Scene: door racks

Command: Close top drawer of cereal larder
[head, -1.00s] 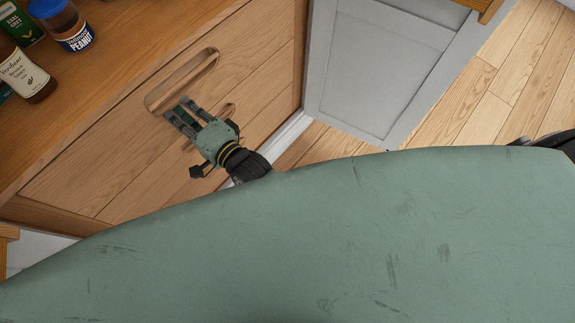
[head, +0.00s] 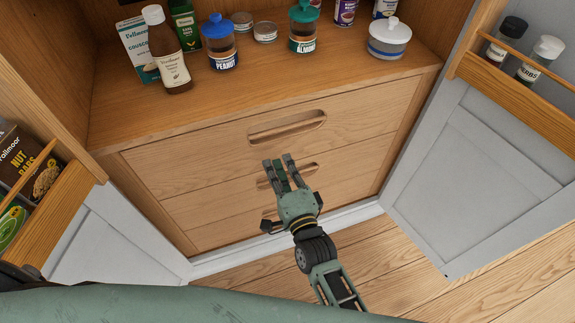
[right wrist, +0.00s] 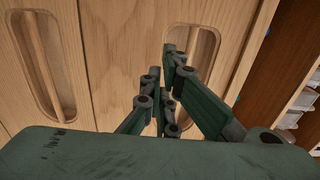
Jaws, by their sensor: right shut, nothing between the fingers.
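The top drawer (head: 200,152) of the wooden larder has a long cut-out handle slot (head: 287,126). Its front looks about flush with the drawers below, and I see no open gap above it. My right gripper (head: 279,162) is shut and empty, in front of the drawer fronts, just below the top slot in the head view. In the right wrist view its fingers (right wrist: 168,85) overlap one slot (right wrist: 205,50), with another slot (right wrist: 42,65) to the left. I cannot tell whether the fingertips touch the wood. My left gripper is not in view.
Bottles and jars, such as the peanut jar (head: 222,45), stand on the shelf above the drawers. Open grey doors flank the larder; the right door (head: 470,180) has a spice rack, the left rack holds a nut bars box (head: 30,165). Wooden floor (head: 400,270) lies in front.

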